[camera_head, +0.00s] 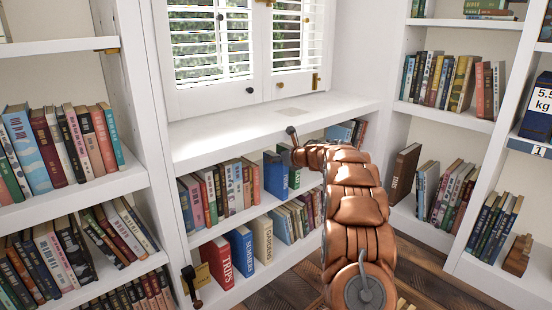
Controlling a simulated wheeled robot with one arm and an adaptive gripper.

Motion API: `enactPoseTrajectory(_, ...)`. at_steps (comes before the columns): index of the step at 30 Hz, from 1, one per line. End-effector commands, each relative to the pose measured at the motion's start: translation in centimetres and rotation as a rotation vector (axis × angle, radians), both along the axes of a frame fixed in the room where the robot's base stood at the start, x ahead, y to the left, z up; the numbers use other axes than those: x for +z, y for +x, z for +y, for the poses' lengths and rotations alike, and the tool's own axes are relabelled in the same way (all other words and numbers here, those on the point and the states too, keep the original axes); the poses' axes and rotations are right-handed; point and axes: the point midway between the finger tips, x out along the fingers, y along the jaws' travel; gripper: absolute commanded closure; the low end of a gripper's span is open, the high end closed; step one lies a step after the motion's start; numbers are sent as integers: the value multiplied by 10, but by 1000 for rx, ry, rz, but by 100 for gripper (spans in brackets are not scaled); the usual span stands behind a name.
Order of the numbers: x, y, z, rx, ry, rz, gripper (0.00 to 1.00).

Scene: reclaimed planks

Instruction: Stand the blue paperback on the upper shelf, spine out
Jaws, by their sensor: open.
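My copper-coloured arm reaches up from the bottom right to the middle bookcase. My gripper (292,138) is at its far end, open, in front of the upper shelf just under the sill. Only a small dark part of it shows clearly; I see no book held in it. A blue book (275,176) stands upright just below and left of it on the upper shelf (222,226), beside a green book. Another blue book (241,247) stands on the lower shelf. I cannot tell which blue book is the paperback.
A row of books (215,190) fills the upper shelf's left part. A white sill (250,115) under the shuttered window is mostly bare. Full bookcases stand at left and right. A brown book (403,172) stands at the right. A dark handle-like piece (190,280) shows at lower left.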

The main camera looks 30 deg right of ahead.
Motion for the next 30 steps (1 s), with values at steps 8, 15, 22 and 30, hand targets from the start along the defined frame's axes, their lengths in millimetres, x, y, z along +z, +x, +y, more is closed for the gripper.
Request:
enactPoseTrajectory(8, 1, -3, -1, 0, 0, 1, 40)
enactPoseTrajectory(15, 10, -24, -5, -3, -1, 0, 40)
enactPoseTrajectory(22, 22, -56, -8, -1, 0, -1, 40)
enactPoseTrajectory(30, 35, -92, -14, -1, -2, -1, 40)
